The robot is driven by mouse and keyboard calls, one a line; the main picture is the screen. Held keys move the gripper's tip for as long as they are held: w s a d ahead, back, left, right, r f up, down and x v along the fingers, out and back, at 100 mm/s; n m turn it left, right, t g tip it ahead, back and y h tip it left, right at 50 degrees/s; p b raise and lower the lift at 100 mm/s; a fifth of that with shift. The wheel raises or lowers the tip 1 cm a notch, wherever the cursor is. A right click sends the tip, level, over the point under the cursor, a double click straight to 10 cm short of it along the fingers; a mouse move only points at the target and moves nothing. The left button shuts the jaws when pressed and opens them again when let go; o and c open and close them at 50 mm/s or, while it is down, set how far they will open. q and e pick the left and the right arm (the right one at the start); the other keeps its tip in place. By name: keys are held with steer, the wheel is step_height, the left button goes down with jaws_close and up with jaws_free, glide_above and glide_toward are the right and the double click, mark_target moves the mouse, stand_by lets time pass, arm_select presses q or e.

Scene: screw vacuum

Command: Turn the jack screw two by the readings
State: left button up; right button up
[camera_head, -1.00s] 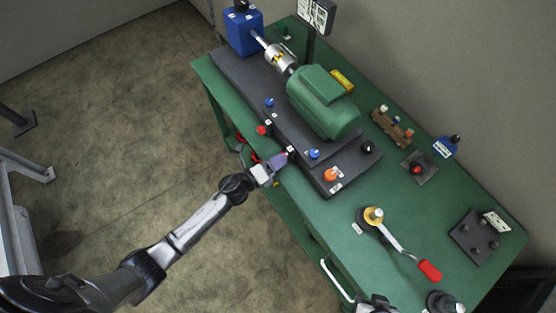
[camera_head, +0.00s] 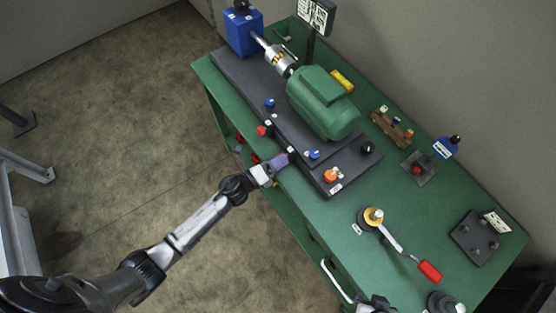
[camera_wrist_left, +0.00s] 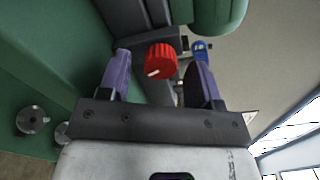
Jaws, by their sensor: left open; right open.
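In the left wrist view a red ribbed knob (camera_wrist_left: 161,60) with a white mark sits between the two purple fingers of my left gripper (camera_wrist_left: 160,80). The fingers are open, with visible space on both sides of the knob. In the head view my left gripper (camera_head: 279,162) is at the near side of the dark base plate (camera_head: 240,83), beside a small white tag (camera_head: 291,150), and hides the knob there. Another red knob (camera_head: 262,130) sits further up the same side. My right gripper (camera_head: 375,304) is only partly visible at the bottom edge; its fingers are not clear.
A green motor (camera_head: 322,103) stands on the base plate, coupled toward a blue pump block (camera_head: 243,32). A display panel (camera_head: 316,14) stands behind. Blue knob (camera_head: 313,155) and orange knob (camera_head: 330,175) are close by. A red-handled wrench (camera_head: 428,271) lies on the green bench.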

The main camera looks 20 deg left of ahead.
arm_select(q)
steer(key=v, duration=1.4)
steer(key=shift+w, duration=0.1)
